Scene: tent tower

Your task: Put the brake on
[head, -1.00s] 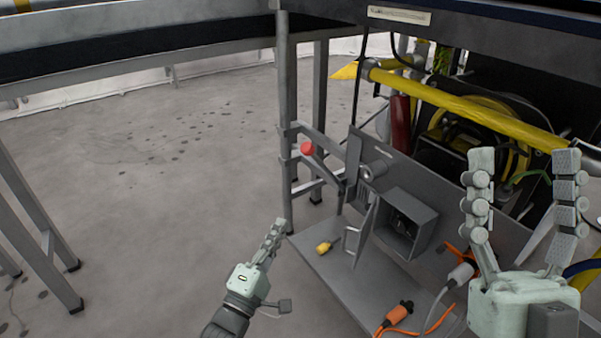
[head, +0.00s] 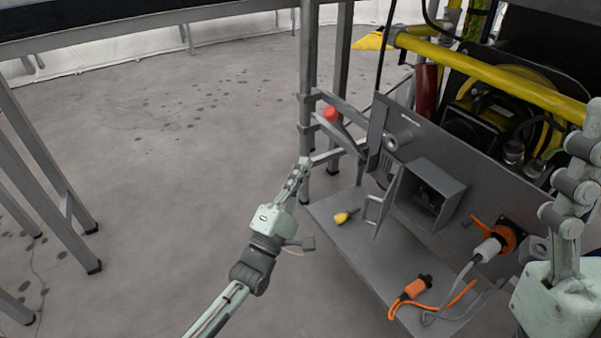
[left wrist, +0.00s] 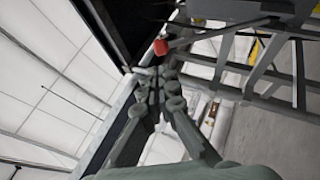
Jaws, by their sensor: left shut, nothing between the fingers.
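The brake appears to be a grey lever (head: 346,138) with a red knob (head: 330,113), on the left side of the grey panel. In the left wrist view the red knob (left wrist: 160,47) is just beyond my left fingertips. My left gripper (head: 303,165) is shut and empty, below and slightly left of the knob, apart from it. The left wrist view shows its fingers (left wrist: 160,72) together at the tips. My right gripper (head: 588,135) is at the right edge, partly cut off; its visible finger points up.
A grey shelf (head: 365,268) below the panel holds a yellow plug (head: 345,216) and an orange connector (head: 412,288). A small open box (head: 432,195) with a handled door is on the panel. Grey frame legs (head: 308,90) stand beside the lever.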

